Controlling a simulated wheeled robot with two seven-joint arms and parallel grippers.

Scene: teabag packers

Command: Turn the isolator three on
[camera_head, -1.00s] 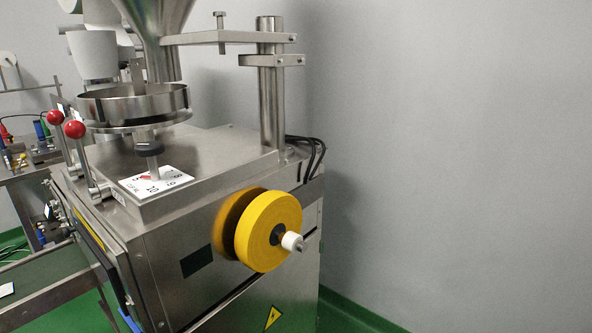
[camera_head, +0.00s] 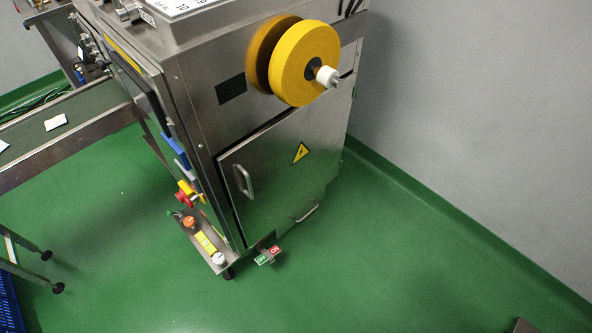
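No part that I can read as isolator three shows clearly. Low on the machine's near corner is a small green and red label plate (camera_head: 268,256), apparently marked OFF and ON, with a small dark part just above it. To its left a low metal panel (camera_head: 207,247) carries an orange knob (camera_head: 189,221), a yellow label and a white knob (camera_head: 219,258). Above it is a red button on a yellow base (camera_head: 185,196). The setting of the knobs cannot be told.
The steel machine (camera_head: 225,130) has a yellow roll (camera_head: 306,65) on its side and a handled door (camera_head: 285,175). A conveyor (camera_head: 85,118) runs off to the left. Green floor (camera_head: 390,260) is open up to the grey wall. A small dark object (camera_head: 522,326) shows at the bottom right edge.

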